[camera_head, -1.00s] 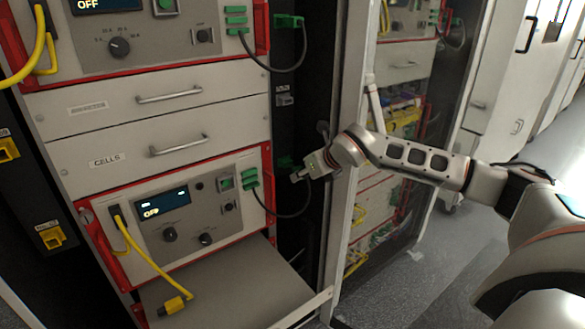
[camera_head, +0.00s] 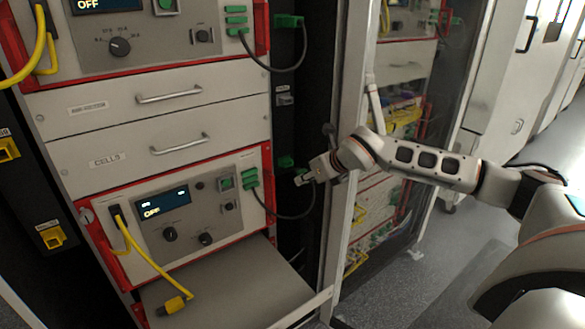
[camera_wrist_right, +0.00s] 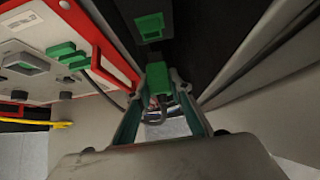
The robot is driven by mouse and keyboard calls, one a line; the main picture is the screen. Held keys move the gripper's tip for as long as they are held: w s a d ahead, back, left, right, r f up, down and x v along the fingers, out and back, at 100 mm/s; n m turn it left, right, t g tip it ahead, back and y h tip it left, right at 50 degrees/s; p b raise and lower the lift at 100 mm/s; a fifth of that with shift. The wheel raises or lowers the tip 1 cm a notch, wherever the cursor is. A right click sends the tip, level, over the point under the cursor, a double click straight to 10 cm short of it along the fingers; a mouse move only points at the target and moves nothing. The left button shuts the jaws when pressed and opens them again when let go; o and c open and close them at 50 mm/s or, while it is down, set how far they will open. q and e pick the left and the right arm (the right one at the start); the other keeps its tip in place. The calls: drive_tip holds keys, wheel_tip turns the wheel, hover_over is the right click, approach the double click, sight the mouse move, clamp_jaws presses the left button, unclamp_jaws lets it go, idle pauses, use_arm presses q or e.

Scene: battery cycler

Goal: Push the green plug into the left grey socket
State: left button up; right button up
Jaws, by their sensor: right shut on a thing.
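My right gripper (camera_head: 306,178) is shut on the green plug (camera_wrist_right: 157,78), which sits between its fingertips in the right wrist view. A dark cable (camera_head: 285,215) runs from the lower cycler unit to the plug. The plug is apart from a green socket (camera_wrist_right: 150,27) on the black side panel; this socket also shows in the head view (camera_head: 286,162), just up and left of the gripper. A small grey fitting (camera_head: 285,97) sits higher on that panel; I cannot tell whether it is the task's grey socket. My left gripper is out of view.
The lower unit (camera_head: 190,208) has a red frame and green connectors (camera_head: 250,178). A pale cabinet post (camera_head: 345,130) stands close by the gripper. Another green plug (camera_head: 288,20) sits high on the panel.

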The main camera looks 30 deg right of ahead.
drive_tip(key=r, duration=0.3)
drive_tip(key=r+p, duration=0.1)
drive_tip(key=r, duration=0.3)
drive_tip(key=r+p, duration=0.1)
drive_tip(key=r, duration=0.2)
drive_tip(key=shift+s+d+r, duration=0.2)
drive_tip(key=shift+s, duration=0.1)
wheel_tip(320, 180, up, 9)
drive_tip(key=s+p, duration=0.2)
drive_tip(key=s, duration=0.1)
drive_tip(key=w+p, duration=0.2)
drive_tip(key=w, duration=0.4)
drive_tip(key=shift+a+r+p, duration=0.3)
drive_tip(key=shift+r+p, duration=0.05)
drive_tip(key=shift+r, duration=0.05)
idle(0.5)
drive_tip(key=shift+w+a+p, duration=0.15)
drive_tip(key=shift+w+p, duration=0.65)
drive_tip(key=shift+w, duration=0.85)
idle(1.8)
drive_tip(key=o, duration=0.9)
drive_tip(key=shift+s, duration=0.1)
